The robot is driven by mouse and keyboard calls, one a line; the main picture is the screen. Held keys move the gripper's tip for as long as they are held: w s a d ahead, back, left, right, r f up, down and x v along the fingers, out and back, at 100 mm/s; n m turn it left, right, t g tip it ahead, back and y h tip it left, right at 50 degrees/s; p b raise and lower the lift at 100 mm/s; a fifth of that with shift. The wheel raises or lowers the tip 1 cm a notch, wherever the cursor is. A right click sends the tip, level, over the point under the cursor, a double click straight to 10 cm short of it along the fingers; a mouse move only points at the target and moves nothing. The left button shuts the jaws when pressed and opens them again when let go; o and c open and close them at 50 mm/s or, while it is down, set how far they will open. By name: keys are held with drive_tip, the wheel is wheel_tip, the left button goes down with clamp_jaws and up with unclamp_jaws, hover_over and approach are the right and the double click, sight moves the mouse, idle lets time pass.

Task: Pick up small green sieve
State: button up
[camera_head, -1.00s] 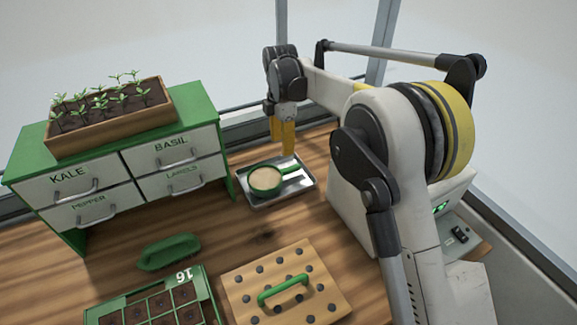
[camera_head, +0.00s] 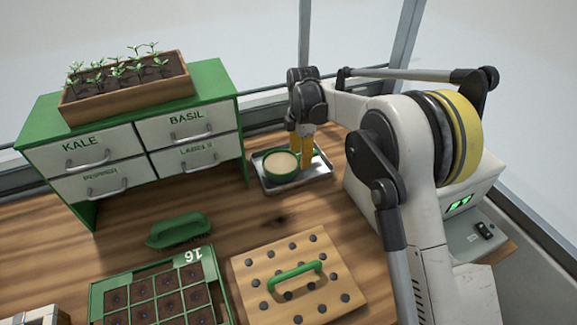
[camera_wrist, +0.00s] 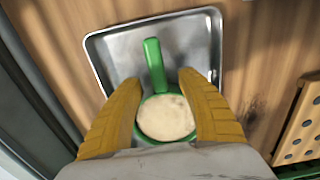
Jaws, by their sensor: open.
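The small green sieve (camera_head: 281,167) is a round green-rimmed bowl with pale, sand-coloured matter inside. It rests on a shallow metal tray (camera_head: 267,184) at the back of the bench. In the wrist view the sieve (camera_wrist: 166,118) lies between and below my yellow fingers, and its green handle (camera_wrist: 155,66) points up the picture, away from me. My gripper (camera_head: 301,158) is open, pointing down over the tray on the handle side. In the wrist view my gripper (camera_wrist: 161,84) has its fingertips on either side of the sieve. I cannot tell whether they touch it.
A green drawer cabinet (camera_head: 137,160) with a seedling box (camera_head: 127,90) on it stands left of the metal tray. Bare wood lies between.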

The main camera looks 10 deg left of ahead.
sight(300, 155)
clamp_jaws()
wheel_tip(300, 155, up, 10)
drive_tip(key=p, duration=0.3)
drive_tip(key=shift+p, duration=0.35)
